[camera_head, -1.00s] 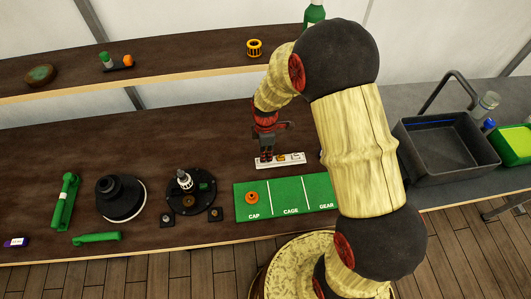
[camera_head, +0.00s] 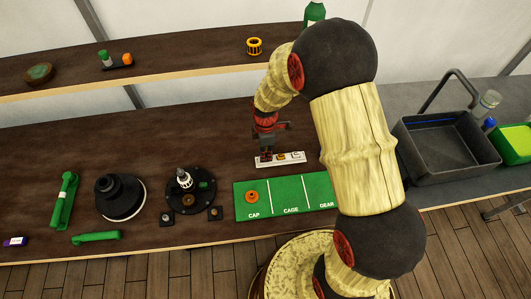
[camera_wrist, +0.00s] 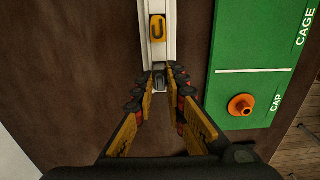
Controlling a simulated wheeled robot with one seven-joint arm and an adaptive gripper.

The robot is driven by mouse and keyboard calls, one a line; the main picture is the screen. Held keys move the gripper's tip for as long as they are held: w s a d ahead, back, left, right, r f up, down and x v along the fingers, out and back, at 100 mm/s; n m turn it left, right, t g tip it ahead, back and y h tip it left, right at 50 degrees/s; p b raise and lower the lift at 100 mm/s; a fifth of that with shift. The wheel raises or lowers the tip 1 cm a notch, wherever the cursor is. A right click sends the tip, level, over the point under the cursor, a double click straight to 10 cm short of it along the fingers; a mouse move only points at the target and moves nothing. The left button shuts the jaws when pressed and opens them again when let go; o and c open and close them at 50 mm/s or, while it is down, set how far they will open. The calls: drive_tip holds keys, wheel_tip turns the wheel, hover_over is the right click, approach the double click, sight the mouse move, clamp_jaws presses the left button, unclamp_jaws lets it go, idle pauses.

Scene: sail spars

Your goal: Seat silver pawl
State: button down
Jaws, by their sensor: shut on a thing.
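My gripper (camera_wrist: 159,80) is at the left end of a white strip holder (camera_head: 290,161), fingers pointing down. In the wrist view its fingertips close on the small grey silver pawl (camera_wrist: 159,75), one on each side. The pawl is at the near end of the white strip (camera_wrist: 145,50); I cannot tell whether it touches the strip. A gold pawl (camera_wrist: 157,28) lies farther along the strip, outside the fingers. The black round winch base (camera_head: 205,199) with an upright silver shaft (camera_head: 184,179) stands on the bench left of my gripper.
A green mat (camera_head: 273,204) marked CAP, CAGE and GEAR holds an orange cap (camera_head: 251,197). A black drum (camera_head: 120,196) and green handles (camera_head: 65,200) lie to the left. A dark bin (camera_head: 446,145) stands right. Bare bench lies between strip and winch base.

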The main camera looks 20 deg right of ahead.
drive_tip(key=shift+f+b, duration=0.35)
drive_tip(key=shift+f, duration=0.35)
drive_tip(key=c, duration=1.8)
unclamp_jaws()
drive_tip(key=shift+o, duration=0.3)
drive_tip(key=shift+r, duration=0.1)
wheel_tip(320, 180, up, 12)
